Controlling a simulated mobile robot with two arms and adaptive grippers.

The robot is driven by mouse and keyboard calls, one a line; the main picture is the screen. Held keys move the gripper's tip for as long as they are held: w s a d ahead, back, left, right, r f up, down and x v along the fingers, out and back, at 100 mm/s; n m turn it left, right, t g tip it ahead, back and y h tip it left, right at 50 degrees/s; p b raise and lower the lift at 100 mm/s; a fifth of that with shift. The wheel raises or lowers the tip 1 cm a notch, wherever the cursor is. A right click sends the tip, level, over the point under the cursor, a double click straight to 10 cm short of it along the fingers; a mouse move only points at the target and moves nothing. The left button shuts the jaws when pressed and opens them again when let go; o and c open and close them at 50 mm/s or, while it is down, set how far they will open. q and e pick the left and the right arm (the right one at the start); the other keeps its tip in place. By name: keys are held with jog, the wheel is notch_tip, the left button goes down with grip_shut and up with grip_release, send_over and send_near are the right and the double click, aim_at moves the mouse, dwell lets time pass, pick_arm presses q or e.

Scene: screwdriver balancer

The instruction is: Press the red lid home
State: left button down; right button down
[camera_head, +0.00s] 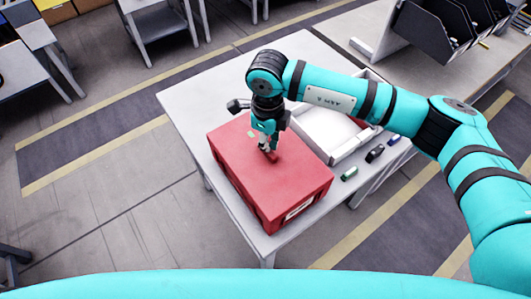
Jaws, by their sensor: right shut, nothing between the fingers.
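A red box with a flat red lid (285,185) stands on a light grey table. The lid covers the top, and a white label (300,208) shows low on its front right side. My right gripper (268,153) points down from above, with its fingers shut and empty at the lid's upper surface near its far right edge. I cannot tell whether the fingertips touch the lid. The gripper and wrist hide a small part of the lid behind them. My left gripper is not in view.
A white open tray (325,130) stands right behind the box, partly under my right arm. Small green, black and blue items (374,153) lie on the table to its right. The grey table (190,100) is bare at its far left. Black bins stand at the upper right.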

jog(key=shift+r+p, duration=0.9)
jog(key=shift+r, duration=1.6)
